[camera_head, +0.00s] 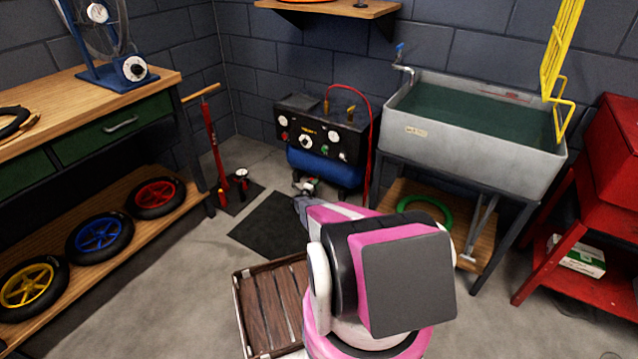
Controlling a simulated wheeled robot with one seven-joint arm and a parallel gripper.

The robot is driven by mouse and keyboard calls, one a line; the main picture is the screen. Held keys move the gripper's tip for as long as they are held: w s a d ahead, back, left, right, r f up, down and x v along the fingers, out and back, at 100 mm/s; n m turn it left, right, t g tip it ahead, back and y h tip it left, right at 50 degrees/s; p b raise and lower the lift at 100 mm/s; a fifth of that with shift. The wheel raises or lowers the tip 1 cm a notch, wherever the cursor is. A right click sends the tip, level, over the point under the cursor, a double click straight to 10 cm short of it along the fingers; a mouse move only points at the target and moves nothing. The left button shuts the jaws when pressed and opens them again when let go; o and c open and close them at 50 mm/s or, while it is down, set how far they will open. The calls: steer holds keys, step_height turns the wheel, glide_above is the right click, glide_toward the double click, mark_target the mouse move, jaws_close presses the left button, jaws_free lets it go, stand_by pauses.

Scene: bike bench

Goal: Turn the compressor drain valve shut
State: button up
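The compressor (326,165) stands on the floor by the back wall, with a blue tank under a black panel of gauges and knobs. My pink and white arm reaches from the lower middle toward the compressor's base. My gripper (301,205) is a small grey shape at the arm's far end, just below that fitting. I cannot tell whether they touch. The fingers are mostly hidden.
A red hose (370,130) hangs at the compressor's right. A grey sink (450,150) stands to the right, a red floor pump (212,140) to the left. A dark mat (265,228) and a wooden crate (240,310) lie in front. A workbench (150,85) is at left.

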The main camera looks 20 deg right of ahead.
steer(key=v, duration=0.5)
steer(key=shift+s+a, duration=0.25)
